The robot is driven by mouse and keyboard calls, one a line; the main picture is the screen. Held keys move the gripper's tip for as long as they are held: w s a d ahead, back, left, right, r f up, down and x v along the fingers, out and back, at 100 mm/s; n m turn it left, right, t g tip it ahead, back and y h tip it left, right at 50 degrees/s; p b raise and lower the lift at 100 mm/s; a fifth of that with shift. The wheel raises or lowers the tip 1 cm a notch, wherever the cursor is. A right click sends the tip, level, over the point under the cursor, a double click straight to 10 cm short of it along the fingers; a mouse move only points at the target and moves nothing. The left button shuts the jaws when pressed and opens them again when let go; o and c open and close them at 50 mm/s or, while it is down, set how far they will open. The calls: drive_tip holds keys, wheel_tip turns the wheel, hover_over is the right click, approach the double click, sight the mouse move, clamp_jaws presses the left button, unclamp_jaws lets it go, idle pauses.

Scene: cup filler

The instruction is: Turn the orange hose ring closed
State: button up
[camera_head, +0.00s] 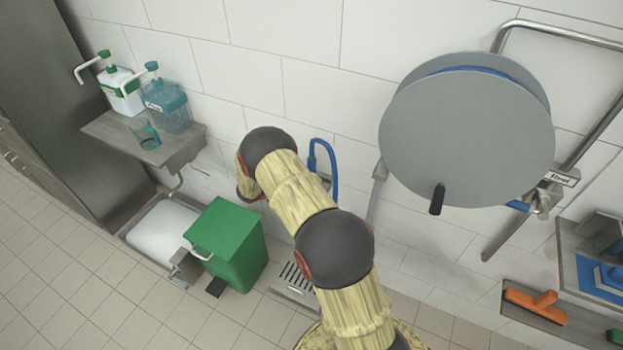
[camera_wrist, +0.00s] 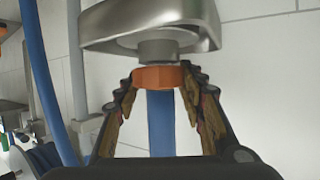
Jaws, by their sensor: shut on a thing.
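The orange hose ring (camera_wrist: 158,76) sits under a grey metal fitting (camera_wrist: 150,28) in the wrist view. A blue hose (camera_wrist: 160,125) hangs straight down below the ring. My gripper (camera_wrist: 160,88) is shut on the ring, one finger on each side of it. I cannot tell from the picture how far the ring is turned. In the head view my arm reaches down toward the wall, and my gripper and the ring are hidden. A bent blue hose (camera_head: 330,165) shows on the wall beside my arm.
A green bin (camera_head: 228,243) stands on the floor left of my arm. A shelf (camera_head: 140,140) holds two pump bottles and a clear cup (camera_head: 145,133). A large grey hose reel (camera_head: 465,140) juts from the wall at right. An orange-handled tool (camera_head: 536,304) lies lower right.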

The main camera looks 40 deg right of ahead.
idle(0.6)
drive_tip(key=o, duration=1.1)
drive_tip(key=shift+o, duration=0.3)
drive_tip(key=v, duration=1.2)
